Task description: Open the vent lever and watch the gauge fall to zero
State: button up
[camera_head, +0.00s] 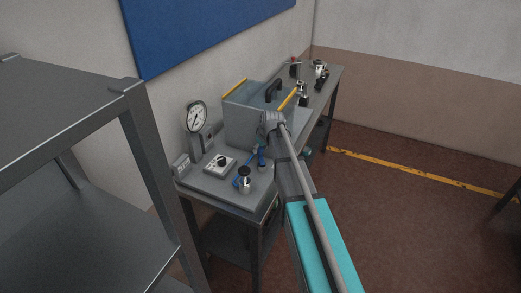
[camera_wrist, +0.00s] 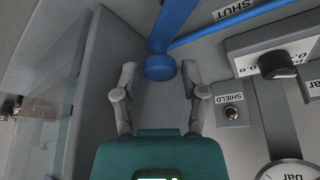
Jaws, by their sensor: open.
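In the wrist view my gripper (camera_wrist: 159,72) is open. Its two fingertips stand on either side of the round end of a blue lever (camera_wrist: 160,68), with a gap on each side; I cannot tell their difference in depth. The lever runs up and away past a label reading SHUT (camera_wrist: 233,9). The white round gauge (camera_head: 196,115) stands upright at the left of the bench in the head view; its needle is too small to read. Part of the gauge also shows upside down in the wrist view (camera_wrist: 289,173). In the head view my arm hides the fingers.
A box (camera_head: 243,119) with yellow edges stands mid-bench. A control box with a black knob (camera_wrist: 277,65) and a small SHIELD switch (camera_wrist: 232,113) sit right of my gripper. A clear panel (camera_wrist: 50,90) is at its left. A grey shelf (camera_head: 75,85) stands left of the bench.

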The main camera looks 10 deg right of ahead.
grip_shut()
jog(key=shift+d+m, duration=0.15)
jog(key=shift+m, duration=0.15)
jog(key=m, duration=0.1)
jog(key=d+m+h, duration=0.1)
jog(key=m, duration=0.1)
jog(key=shift+s+h, duration=0.15)
jog(key=shift+h, duration=0.15)
jog(key=shift+s+d+m+h, duration=0.15)
jog(key=shift+d+m+h, duration=0.2)
jog(key=shift+m, duration=0.55)
jog(key=shift+s+d+m+h, duration=0.15)
jog(key=shift+d+m+h, duration=0.15)
jog(key=shift+m, duration=0.6)
grip_release()
